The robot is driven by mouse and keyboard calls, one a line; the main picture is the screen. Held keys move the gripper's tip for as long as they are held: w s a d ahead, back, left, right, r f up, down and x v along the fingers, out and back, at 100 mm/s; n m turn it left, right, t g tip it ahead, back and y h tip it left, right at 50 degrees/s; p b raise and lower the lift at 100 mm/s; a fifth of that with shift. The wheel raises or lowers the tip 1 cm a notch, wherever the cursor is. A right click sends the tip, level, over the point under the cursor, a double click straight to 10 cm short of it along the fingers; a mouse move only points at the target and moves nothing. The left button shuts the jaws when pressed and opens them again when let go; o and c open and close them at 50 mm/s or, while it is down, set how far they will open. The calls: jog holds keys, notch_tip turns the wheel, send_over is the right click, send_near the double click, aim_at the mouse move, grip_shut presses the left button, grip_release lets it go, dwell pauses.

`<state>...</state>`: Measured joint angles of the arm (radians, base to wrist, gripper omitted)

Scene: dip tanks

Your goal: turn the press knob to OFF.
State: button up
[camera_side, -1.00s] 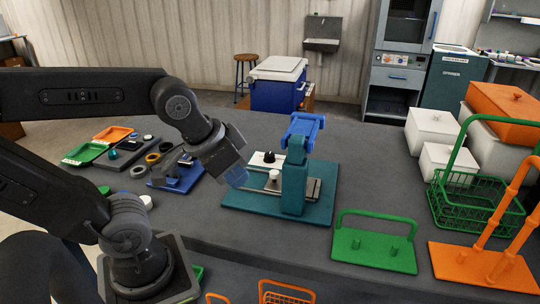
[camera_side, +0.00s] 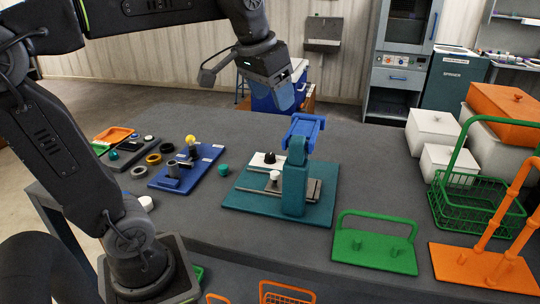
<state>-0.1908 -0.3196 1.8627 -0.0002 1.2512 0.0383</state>
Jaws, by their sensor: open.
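The press (camera_side: 295,175) stands on a teal base plate on the grey table, with a blue head on a teal column. A black knob (camera_side: 269,157) sits on a white plate at the left of the column. A white round knob (camera_side: 275,175) stands in front of it. I cannot read any marking or tell where the knob points. My gripper (camera_side: 287,104) is open and empty, raised above and behind the press head in the picture, touching nothing. The space between its fingers is hard to see.
A blue base (camera_side: 185,168) with a yellow-topped part and a teal knob (camera_side: 224,169) lie left of the press. A green rack (camera_side: 375,250), green basket (camera_side: 475,200) and white boxes (camera_side: 434,126) stand at the right. Table space behind the press is clear.

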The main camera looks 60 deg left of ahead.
jog(key=w+a+r+n+g, duration=0.1)
jog(key=w+a, duration=0.5)
jog(key=n+g, duration=0.3)
send_over(270, 155)
notch_tip(270, 155, down, 8)
jog(key=shift+h, duration=0.4)
notch_tip(270, 155, down, 27)
jog(key=shift+r, duration=0.1)
jog(key=shift+c, duration=0.5)
jog(key=c, duration=0.8)
